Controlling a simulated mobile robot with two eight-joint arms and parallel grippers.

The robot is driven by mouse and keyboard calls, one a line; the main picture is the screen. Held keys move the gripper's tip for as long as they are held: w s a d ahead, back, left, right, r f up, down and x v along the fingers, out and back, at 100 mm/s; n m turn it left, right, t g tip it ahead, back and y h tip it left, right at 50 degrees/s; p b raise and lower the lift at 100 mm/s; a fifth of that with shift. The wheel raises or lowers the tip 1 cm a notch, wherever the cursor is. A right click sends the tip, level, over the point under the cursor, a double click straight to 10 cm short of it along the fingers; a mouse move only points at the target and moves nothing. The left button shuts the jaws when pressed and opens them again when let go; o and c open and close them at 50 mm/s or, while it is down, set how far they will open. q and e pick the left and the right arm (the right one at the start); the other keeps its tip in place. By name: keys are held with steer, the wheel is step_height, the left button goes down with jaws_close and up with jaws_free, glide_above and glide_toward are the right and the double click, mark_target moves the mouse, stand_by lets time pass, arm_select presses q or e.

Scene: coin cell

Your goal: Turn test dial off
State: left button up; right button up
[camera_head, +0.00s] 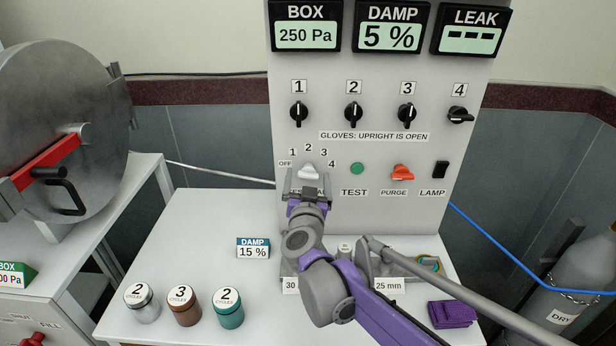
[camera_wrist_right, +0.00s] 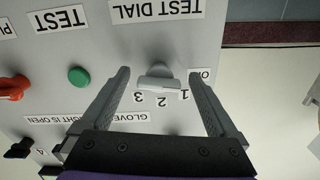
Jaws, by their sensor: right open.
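The test dial (camera_head: 309,170) is a pale grey knob low on the upright panel (camera_head: 382,150). Labels OFF, 1, 2, 3 and 4 arc around it. My right gripper (camera_head: 307,182) is at the dial, partly covering it and the label below. In the right wrist view, which is upside down, the dial (camera_wrist_right: 158,83) lies between the open fingers of the right gripper (camera_wrist_right: 160,88), with a visible gap on each side. I cannot tell for sure which label its pointer faces. My left gripper is not in view.
A green TEST button (camera_head: 357,168), orange PURGE knob (camera_head: 402,172) and black LAMP switch (camera_head: 440,172) sit right of the dial. Several black glove knobs (camera_head: 353,113) are above. Lidded jars (camera_head: 184,305) and a DAMP card (camera_head: 253,248) stand on the white table (camera_head: 200,225).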

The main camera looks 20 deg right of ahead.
steer(key=v, duration=0.9)
steer(key=shift+s, duration=0.4)
steer(key=shift+a+r, duration=0.1)
steer(key=s+a+f+n+g+y+p, duration=0.25)
steer(key=s+a+n+y+p, duration=0.3)
steer(key=s+y, duration=0.3)
steer(key=s+d+f+g+h+p, duration=0.1)
steer(key=s+d+f+g, duration=0.3)
steer(key=s, duration=0.4)
steer(key=s+d+f+g+h+p, duration=0.2)
steer(key=s+d+f+g+p, duration=0.2)
steer(key=s, duration=0.4)
step_height(320, 180, down, 2)
steer(key=shift+s+d+f+g, duration=0.15)
steer(key=shift+s+d+g, duration=0.3)
steer(key=shift+g, duration=0.3)
steer(key=shift+m+h, duration=0.25)
